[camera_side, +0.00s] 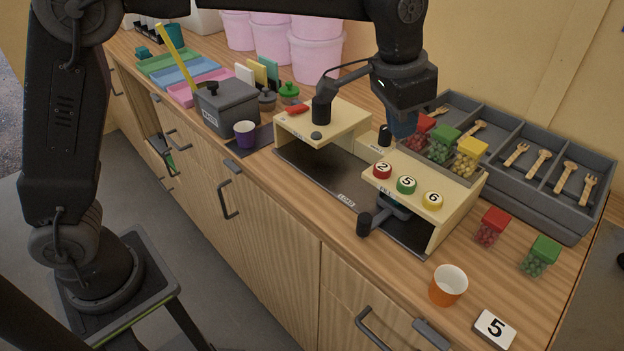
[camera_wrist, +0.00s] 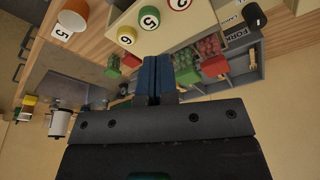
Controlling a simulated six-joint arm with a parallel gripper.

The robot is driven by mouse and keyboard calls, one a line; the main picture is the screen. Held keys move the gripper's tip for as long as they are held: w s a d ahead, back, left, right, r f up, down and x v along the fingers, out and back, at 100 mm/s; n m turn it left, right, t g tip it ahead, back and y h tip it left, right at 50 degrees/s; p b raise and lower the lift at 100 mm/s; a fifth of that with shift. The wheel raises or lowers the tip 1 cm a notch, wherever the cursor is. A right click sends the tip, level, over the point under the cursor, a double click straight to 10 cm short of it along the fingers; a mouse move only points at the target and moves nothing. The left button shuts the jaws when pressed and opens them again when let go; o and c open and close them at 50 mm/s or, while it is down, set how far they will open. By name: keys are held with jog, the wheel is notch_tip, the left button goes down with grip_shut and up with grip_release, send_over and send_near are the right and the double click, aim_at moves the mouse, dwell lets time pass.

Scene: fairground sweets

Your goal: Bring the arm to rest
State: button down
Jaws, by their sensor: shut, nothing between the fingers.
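My gripper (camera_side: 404,124) is raised over the counter, above and behind the wooden stand with numbered buttons (camera_side: 478,192) in the side view. Its blue fingers are together and empty. In the wrist view my gripper (camera_wrist: 157,60) also shows its two blue fingers side by side with nothing between them. The red, green and yellow buttons, marked 2, 5 and 6, are on the stand's top. My gripper appears clear of the stand, but its lower tip overlaps the sweet boxes behind it in the side view.
A grey divided tray (camera_side: 545,212) holds wooden forks and sweet boxes. A red-lidded box (camera_side: 491,227), a green-lidded box (camera_side: 540,256), an orange cup (camera_side: 448,285) and a number 5 card (camera_side: 494,329) stand at the front right. A grey lidded pot (camera_side: 228,106) and purple cup (camera_side: 245,134) are left.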

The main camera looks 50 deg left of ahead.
jog(key=s+a+r+n+t, duration=0.2)
jog(key=s+a+r+n, duration=0.15)
jog(key=s+a, duration=0.95)
jog(key=s+a+f+n, duration=0.1)
jog(key=s+a+f, duration=0.1)
jog(key=s, duration=0.3)
jog(key=s+a+f+n+t+y, duration=0.1)
jog(key=s+a+f, duration=0.2)
jog(key=s, duration=0.3)
jog(key=shift+s+a+f, duration=0.2)
jog(key=shift+a+f, duration=0.05)
jog(key=shift+a, duration=0.15)
